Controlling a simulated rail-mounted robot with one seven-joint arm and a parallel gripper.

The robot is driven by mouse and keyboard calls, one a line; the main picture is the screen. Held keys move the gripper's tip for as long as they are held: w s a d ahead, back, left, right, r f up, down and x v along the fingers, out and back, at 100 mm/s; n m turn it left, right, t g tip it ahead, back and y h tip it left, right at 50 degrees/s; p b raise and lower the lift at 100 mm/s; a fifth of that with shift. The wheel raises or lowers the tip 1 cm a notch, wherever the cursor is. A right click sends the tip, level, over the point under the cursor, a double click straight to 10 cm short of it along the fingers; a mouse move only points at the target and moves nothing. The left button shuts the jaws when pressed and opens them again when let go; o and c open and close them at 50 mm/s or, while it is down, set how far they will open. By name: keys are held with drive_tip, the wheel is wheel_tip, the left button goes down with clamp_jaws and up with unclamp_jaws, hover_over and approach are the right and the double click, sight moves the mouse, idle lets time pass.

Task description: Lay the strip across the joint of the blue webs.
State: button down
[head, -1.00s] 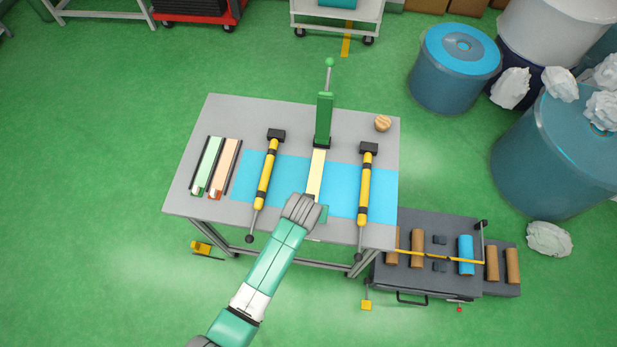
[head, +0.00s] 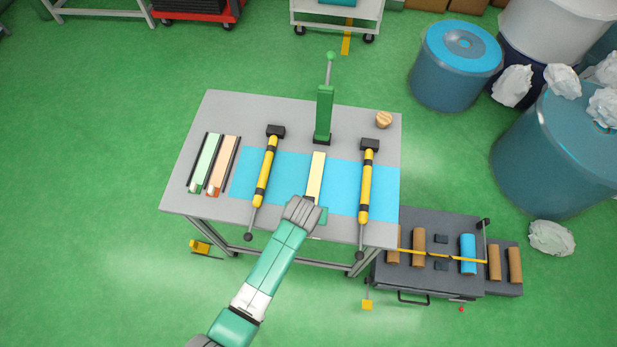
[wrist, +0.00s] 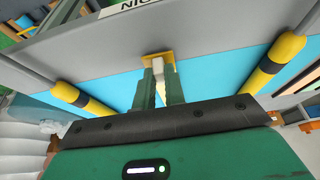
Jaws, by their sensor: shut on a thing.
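The strip (head: 317,172) is pale yellow and narrow. It runs front to back over the middle of the blue webs, between the two yellow bars. My gripper (wrist: 161,78) is shut on the strip; in the wrist view its two green fingers stand close together around it. In the head view my wrist hides the fingers and the strip's near end. The left blue web (head: 288,185) and right blue web (head: 341,187) show on either side of the strip. Their joint is hidden, and I cannot tell whether the strip touches them.
Yellow bars with black ends lie across the webs, one left (head: 266,170) and one right (head: 366,180). A green upright lever (head: 324,113) stands behind the strip. The table's (head: 240,110) back left is clear.

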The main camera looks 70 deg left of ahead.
drive_tip(key=shift+f, duration=0.3)
idle(0.6)
drive_tip(key=c, duration=1.4)
unclamp_jaws()
drive_tip(key=shift+r, duration=0.1)
drive_tip(key=p+v, duration=0.1)
drive_tip(key=v, duration=0.6)
drive_tip(key=shift+d+r, duration=0.15)
drive_tip(key=shift+r, duration=0.1)
